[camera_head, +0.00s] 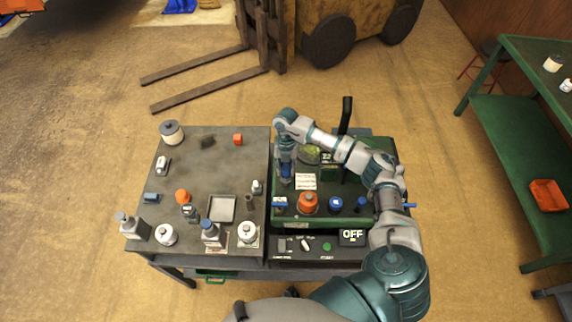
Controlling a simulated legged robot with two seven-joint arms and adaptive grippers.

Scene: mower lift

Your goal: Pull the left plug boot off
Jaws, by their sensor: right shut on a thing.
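The green mower unit (320,218) fills the right part of the bench, with an orange cap (308,202) and a round blue cap (336,204) on its front. My right gripper (286,180) points down over the mower's left side, beside a white label card. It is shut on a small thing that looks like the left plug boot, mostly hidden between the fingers. I cannot tell whether the boot still touches its plug. Another small blue piece (280,202) sits just in front of the gripper. My left gripper is not in view.
A dark tray table (215,150) on the left carries several bottles, jars and small blocks. A black upright handle (346,115) rises behind my right forearm. A green shelf bench (510,120) stands at the right; the floor between is clear.

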